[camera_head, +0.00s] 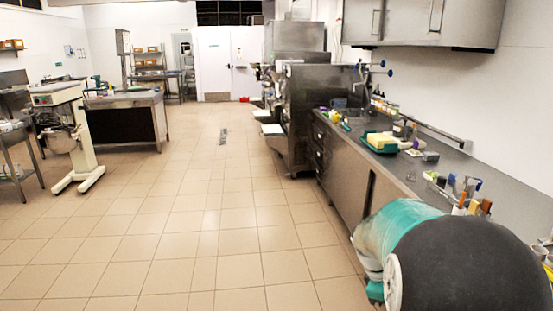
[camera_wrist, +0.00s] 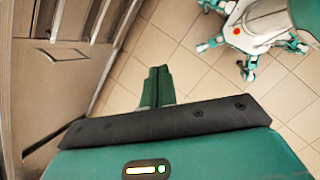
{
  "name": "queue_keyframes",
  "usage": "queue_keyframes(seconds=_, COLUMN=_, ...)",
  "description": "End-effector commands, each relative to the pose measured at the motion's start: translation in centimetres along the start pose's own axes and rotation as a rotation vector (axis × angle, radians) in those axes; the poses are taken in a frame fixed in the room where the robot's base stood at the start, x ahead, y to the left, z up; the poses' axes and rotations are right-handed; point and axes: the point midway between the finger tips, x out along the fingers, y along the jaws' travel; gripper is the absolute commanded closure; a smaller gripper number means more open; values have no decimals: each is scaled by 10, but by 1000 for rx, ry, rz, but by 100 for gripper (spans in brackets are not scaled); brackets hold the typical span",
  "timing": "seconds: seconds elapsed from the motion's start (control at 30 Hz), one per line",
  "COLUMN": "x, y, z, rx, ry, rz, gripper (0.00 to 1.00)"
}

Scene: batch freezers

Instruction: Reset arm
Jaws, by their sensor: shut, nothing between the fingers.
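My gripper (camera_wrist: 158,88) shows in the wrist view as green fingers closed together, with nothing between them. It points down over the tiled floor, beside the brown front of a cabinet (camera_wrist: 60,110) on the left. My own body and legs show at the upper right of the wrist view. In the head view, my arm fills the lower right in teal and black, close to the counter (camera_head: 345,152). The gripper itself does not show in the head view.
A yellow block (camera_head: 381,140) in a green tray, bottles and tools stand on the counter. Steel machines (camera_head: 300,105) stand beyond it. A white mixer (camera_head: 65,125) and a table (camera_head: 125,100) stand at the left. The tiled floor (camera_head: 190,220) between is clear.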

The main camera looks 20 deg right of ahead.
Motion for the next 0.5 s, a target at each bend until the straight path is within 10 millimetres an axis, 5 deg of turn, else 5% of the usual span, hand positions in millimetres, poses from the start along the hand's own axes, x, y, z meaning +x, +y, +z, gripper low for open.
queue_keyframes(seconds=0.2, x=-72, y=-54, z=-21, rx=202, ry=224, rz=42, gripper=100)
queue_keyframes(seconds=0.5, x=-146, y=-140, z=-32, rx=446, ry=520, rz=12, gripper=100)
